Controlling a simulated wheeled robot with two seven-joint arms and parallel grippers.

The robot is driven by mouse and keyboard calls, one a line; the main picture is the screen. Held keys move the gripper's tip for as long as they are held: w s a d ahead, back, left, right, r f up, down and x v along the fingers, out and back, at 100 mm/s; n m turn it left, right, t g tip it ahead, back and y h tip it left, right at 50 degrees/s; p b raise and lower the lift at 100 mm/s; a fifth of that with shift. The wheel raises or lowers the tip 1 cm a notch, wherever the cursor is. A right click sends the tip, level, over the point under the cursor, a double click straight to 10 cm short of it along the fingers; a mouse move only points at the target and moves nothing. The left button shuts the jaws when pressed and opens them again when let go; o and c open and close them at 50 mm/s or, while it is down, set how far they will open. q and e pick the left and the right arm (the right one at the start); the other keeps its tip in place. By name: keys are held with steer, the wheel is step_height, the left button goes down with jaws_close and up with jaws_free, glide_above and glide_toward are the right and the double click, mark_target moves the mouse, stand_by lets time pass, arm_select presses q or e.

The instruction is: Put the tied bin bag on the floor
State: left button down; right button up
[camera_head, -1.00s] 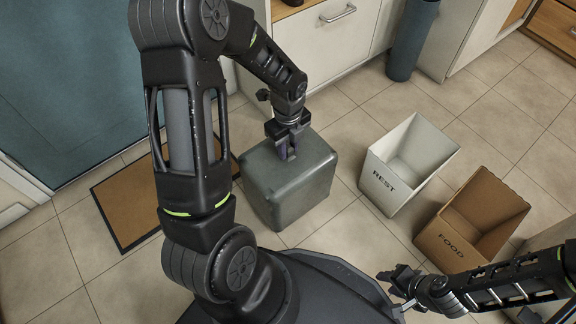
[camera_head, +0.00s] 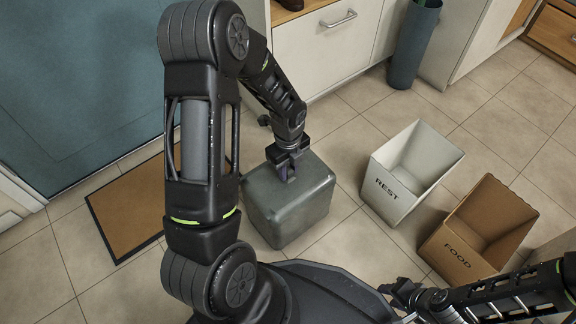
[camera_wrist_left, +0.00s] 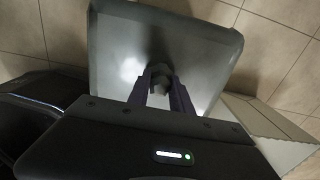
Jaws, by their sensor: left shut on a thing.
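The bin bag (camera_head: 290,212) looks like a grey-green, rounded, box-shaped bundle, standing upright in the middle of the head view. My left gripper (camera_head: 287,172) comes down on its top and is shut on the dark tied part there. In the left wrist view the bag (camera_wrist_left: 110,45) fills the upper middle, with the left gripper's fingers (camera_wrist_left: 160,85) closed over its top centre. The bag's underside is hidden, so I cannot tell whether it touches the floor. My right gripper (camera_head: 398,297) is at the lower right, away from the bag; its jaw opening is unclear.
A white REST bin (camera_head: 392,199) and a brown FOOD box (camera_head: 460,254) stand open to the right of the bag. A brown mat (camera_head: 130,212) lies left, by the blue door (camera_head: 75,80). A dark cylinder (camera_head: 412,48) stands by the cabinets. Tiled floor (camera_head: 340,125) is bare behind the bag.

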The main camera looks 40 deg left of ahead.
arm_select(q)
steer(key=shift+f, duration=0.2)
steer(key=c, duration=1.1)
jaws_free()
steer(key=shift+c, duration=0.2)
step_height(320, 180, up, 12)
steer(key=p, duration=0.5)
steer(key=shift+r, duration=0.15)
